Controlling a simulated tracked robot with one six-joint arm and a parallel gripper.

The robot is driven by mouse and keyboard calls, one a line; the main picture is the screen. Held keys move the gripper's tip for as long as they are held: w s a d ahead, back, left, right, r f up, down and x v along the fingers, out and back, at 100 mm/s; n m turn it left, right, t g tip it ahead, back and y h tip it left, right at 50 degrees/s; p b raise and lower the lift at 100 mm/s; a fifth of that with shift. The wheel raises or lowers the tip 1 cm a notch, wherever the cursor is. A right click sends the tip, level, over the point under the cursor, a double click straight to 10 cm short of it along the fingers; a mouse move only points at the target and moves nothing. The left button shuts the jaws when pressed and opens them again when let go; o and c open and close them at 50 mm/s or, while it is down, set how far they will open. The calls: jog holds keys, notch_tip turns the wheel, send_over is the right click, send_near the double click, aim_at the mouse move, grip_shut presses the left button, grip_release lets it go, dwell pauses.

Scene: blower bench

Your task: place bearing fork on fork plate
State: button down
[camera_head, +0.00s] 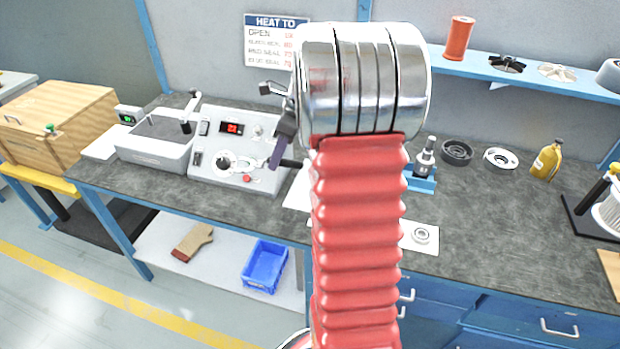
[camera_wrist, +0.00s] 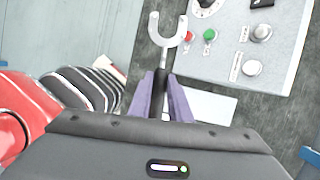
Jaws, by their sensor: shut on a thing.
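My gripper (camera_wrist: 162,98) is shut on the black handle of the bearing fork (camera_wrist: 168,40). The fork's pale two-pronged head points away from the gripper, with its open end toward the top of the wrist view. In the head view my gripper (camera_head: 280,150) is beside the control box, mostly hidden by my arm. A white plate (camera_wrist: 212,106) lies on the bench, to the right of the fingers in the wrist view. In the head view a white plate edge (camera_head: 297,193) shows left of my arm; I cannot tell for sure whether it is the fork plate.
The control box (camera_head: 238,150) with knobs and a red display stands close to the gripper. A bearing on a white sheet (camera_head: 420,236), a blue stand (camera_head: 421,180), dark and pale rings and a yellow bottle (camera_head: 547,160) are to the right.

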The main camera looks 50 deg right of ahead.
jog(key=s+d+r+m+t+h, duration=0.1)
jog(key=s+d+r+m+h, duration=0.2)
jog(key=s+d+m, duration=0.3)
jog(key=shift+s+d+r+m+h, duration=0.25)
jog(key=shift+d+m, duration=0.9)
jog(key=shift+m, duration=0.85)
jog(key=shift+w+f, duration=0.1)
notch_tip(320, 180, down, 14)
jog(key=shift+f, duration=0.1)
jog(key=shift+f, duration=1.85)
jog(key=c, duration=1.6)
grip_release()
jog(key=shift+c, duration=0.2)
